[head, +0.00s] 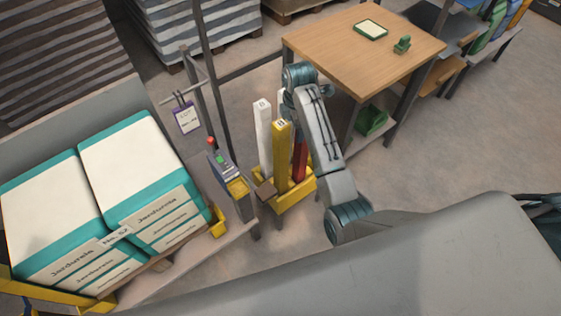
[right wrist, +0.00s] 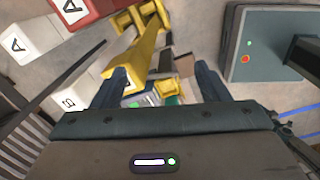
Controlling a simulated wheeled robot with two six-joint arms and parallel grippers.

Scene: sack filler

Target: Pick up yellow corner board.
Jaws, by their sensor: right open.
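The yellow corner board (head: 282,158) stands upright in a yellow stand (head: 290,200), among white boards (head: 263,135) and a red board (head: 300,160). In the right wrist view the yellow corner board (right wrist: 148,52) runs down toward the space between my fingers, nearer the left finger. My right gripper (head: 287,97) is above and just behind the board's top in the head view. In its wrist view my right gripper (right wrist: 162,82) is open, with nothing clasped. Whether a finger touches the board cannot be told. My left gripper is not in view.
A wooden table (head: 350,50) stands behind at the right, with a green bin (head: 370,121) beneath. Stacked teal-and-white sacks (head: 140,165) lie at the left. Floor at the right is clear.

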